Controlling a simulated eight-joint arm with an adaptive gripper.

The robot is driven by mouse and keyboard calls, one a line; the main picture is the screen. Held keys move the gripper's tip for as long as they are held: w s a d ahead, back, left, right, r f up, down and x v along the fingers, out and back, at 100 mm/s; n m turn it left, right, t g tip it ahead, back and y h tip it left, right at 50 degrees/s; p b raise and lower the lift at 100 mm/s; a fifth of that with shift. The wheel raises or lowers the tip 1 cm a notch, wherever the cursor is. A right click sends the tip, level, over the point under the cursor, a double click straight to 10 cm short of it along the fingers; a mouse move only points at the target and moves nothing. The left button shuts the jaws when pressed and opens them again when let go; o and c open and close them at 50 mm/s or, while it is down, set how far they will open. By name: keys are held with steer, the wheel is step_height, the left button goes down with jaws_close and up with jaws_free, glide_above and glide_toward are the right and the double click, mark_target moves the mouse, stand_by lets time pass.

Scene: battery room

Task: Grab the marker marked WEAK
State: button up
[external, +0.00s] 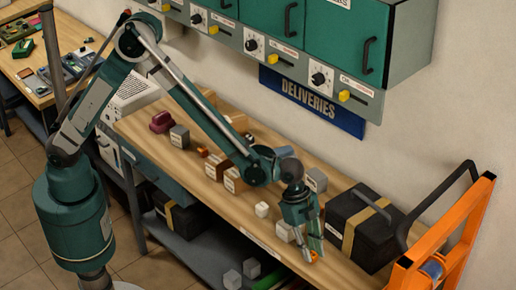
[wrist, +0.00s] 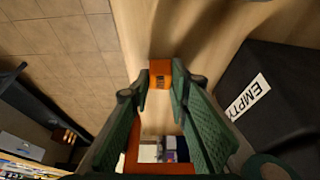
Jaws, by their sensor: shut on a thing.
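My gripper (external: 312,252) is low over the front right part of the wooden workbench (external: 150,122). In the wrist view my gripper (wrist: 160,82) is shut on a small orange block (wrist: 160,73), held between its two green fingertips. The block has a dark mark on its near face, too small to read, so I cannot confirm the word WEAK. In the external view the orange block (external: 314,257) shows only as a small patch at the fingertips. I cannot tell whether it touches the bench.
A black box (external: 375,240) with a yellow band stands right of my gripper; its label reads EMPTY in the wrist view (wrist: 247,97). An orange frame (external: 445,245) stands at the far right. Pale blocks (external: 262,209) lie to the left. The bench's front edge is close.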

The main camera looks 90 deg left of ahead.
mark_target(311, 253)
steer(key=shift+r, duration=0.15)
step_height(311, 253, up, 10)
steer(key=shift+p, duration=0.3)
stand_by(0.4)
stand_by(0.6)
